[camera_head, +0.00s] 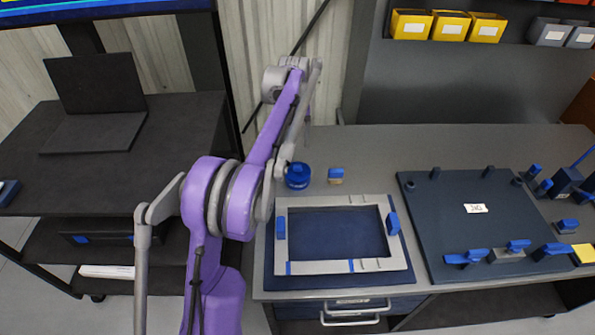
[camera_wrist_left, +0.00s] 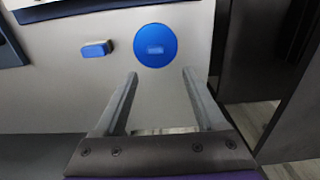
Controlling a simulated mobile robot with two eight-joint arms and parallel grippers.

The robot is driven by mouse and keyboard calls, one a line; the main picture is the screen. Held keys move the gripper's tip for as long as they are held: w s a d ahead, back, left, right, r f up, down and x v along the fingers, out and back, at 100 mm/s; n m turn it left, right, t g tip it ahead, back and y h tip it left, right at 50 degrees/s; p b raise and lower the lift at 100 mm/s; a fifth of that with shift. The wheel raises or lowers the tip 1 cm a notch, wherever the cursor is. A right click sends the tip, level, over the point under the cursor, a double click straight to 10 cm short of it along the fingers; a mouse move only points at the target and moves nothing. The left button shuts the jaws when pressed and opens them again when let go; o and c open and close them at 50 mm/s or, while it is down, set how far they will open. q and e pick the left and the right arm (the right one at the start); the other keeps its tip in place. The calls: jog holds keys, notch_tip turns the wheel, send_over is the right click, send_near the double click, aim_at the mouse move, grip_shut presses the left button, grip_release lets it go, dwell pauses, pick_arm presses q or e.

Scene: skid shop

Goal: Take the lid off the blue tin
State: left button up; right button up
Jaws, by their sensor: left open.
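The blue tin (camera_head: 298,182) stands upright on the grey bench, just beyond the light grey frame. Its round blue lid (camera_wrist_left: 155,37) is on top, with a small bar-shaped handle (camera_wrist_left: 155,49) across the middle. My left gripper (camera_wrist_left: 160,74) is open and empty, its two fingers spread. In the wrist view the tin lies ahead of the fingertips, centred between them and apart from them. In the head view my purple arm reaches over to the far side of the tin and mostly hides the gripper. My right gripper is not in view.
A small blue-topped block (camera_head: 336,174) sits right of the tin. The grey frame (camera_head: 340,267) on a dark blue base lies nearer me. A dark jig board (camera_head: 480,235) with blue clamps is to the right. Yellow bins (camera_head: 451,25) hang above. Bench behind the block is clear.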

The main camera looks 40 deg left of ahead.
pick_arm(q)
send_over(298, 166)
jog(key=a, duration=0.1)
notch_tip(298, 166, down, 4)
jog(key=shift+w+a+f, duration=0.1)
jog(key=shift+f, duration=0.05)
jog(key=f, duration=0.2)
jog(key=d+f, duration=0.1)
jog(key=f, duration=0.1)
jog(key=shift+f, duration=0.6)
grip_shut()
